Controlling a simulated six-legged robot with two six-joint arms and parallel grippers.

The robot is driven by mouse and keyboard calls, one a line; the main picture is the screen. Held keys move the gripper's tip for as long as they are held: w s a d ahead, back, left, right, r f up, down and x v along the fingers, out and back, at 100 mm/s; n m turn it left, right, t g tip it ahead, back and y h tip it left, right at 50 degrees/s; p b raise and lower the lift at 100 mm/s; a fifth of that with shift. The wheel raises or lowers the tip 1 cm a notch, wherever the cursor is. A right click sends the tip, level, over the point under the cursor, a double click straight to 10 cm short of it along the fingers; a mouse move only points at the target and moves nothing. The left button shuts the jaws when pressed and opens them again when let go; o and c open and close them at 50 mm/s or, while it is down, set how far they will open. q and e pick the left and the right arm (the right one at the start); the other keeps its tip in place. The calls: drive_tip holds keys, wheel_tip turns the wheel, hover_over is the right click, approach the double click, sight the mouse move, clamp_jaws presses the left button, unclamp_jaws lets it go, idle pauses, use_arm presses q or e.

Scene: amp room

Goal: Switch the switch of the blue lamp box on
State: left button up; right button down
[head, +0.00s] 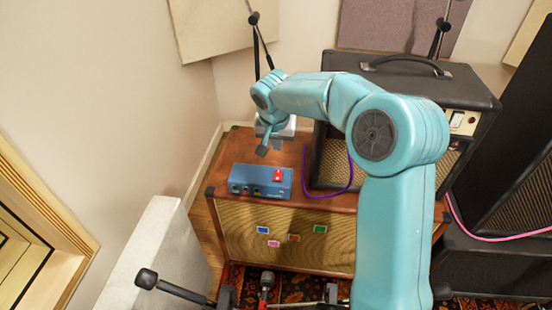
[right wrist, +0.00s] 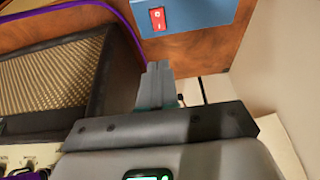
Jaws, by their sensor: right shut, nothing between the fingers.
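The blue lamp box (head: 246,178) sits on top of the brown wooden cabinet (head: 222,180), near its front edge. Its red rocker switch (head: 278,175) is on the top at the right end. The switch also shows in the right wrist view (right wrist: 157,20), with white marks on it; I cannot tell which side is pressed. My right gripper (head: 262,151) is shut and empty, behind the box and above the cabinet top. In the right wrist view its closed fingertips (right wrist: 158,66) point toward the switch, apart from it. My left gripper is not in view.
A black amplifier (head: 410,85) with a handle stands on the cabinet to the right. A purple cable (head: 335,194) runs beside it on the cabinet top. Small coloured squares (head: 294,237) are on the cabinet's front.

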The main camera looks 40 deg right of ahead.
sight(278, 175)
drive_tip(key=x, duration=1.3)
drive_tip(key=shift+s+a+f, duration=0.25)
drive_tip(key=shift+a+f, duration=0.1)
drive_tip(key=shift+f, duration=0.15)
drive_tip(key=shift+w+d+f+b, duration=0.1)
drive_tip(key=shift+f+b, duration=0.45)
drive_tip(key=shift+b, duration=0.4)
drive_tip(key=shift+r+p, duration=0.45)
drive_tip(key=shift+f, duration=0.15)
drive_tip(key=shift+a+f+b, duration=0.15)
drive_tip(key=shift+a+b, duration=0.15)
drive_tip(key=shift+b, duration=0.05)
drive_tip(key=shift+s+a+b, duration=0.45)
drive_tip(key=shift+s+b, duration=0.1)
